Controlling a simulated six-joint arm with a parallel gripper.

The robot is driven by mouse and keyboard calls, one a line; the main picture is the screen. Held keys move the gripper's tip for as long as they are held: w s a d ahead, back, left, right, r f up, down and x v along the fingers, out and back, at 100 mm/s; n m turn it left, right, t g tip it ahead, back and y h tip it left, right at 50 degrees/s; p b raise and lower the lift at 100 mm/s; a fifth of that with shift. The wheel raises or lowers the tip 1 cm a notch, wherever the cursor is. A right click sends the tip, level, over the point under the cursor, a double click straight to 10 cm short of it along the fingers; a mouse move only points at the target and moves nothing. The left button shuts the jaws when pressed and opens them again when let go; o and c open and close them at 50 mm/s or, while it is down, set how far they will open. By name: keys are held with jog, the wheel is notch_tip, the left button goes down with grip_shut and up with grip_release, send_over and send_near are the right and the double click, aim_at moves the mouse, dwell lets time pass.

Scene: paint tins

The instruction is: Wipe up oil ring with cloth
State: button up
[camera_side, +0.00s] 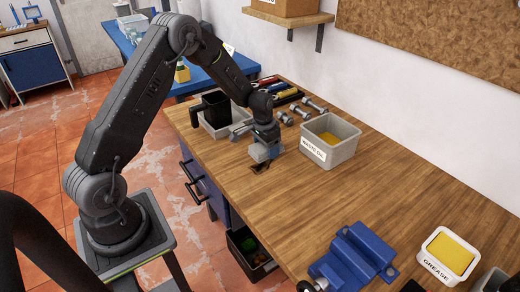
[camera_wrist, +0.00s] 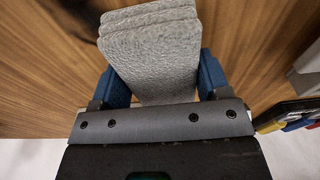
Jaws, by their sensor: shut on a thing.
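My gripper (camera_side: 264,142) is shut on a folded grey cloth, and its blue fingers (camera_wrist: 160,82) press on both sides of it. The cloth (camera_wrist: 152,60) shows in several thick layers in the wrist view. In the side view the cloth (camera_side: 263,154) hangs low over the wooden bench. A dark oil mark (camera_side: 260,168) lies on the wood just in front of and below the cloth, partly hidden by it. I cannot tell if the cloth touches the wood. The mark does not show in the wrist view.
A grey waste oil bin (camera_side: 345,152) stands right of my gripper. A black container (camera_side: 214,110) in a grey tray stands behind left. Tools and bolts (camera_side: 307,107) lie behind. A blue vise (camera_side: 352,258) and grease tub (camera_side: 447,255) are at the front. The bench middle is clear.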

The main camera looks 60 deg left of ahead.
aim_at(245, 170)
jog(key=shift+d, duration=1.25)
jog(key=shift+s+d, duration=0.1)
jog(key=shift+s, duration=5.15)
jog(key=shift+w, duration=5.3)
jog(key=shift+s+r, duration=0.1)
jog(key=shift+r, duration=4)
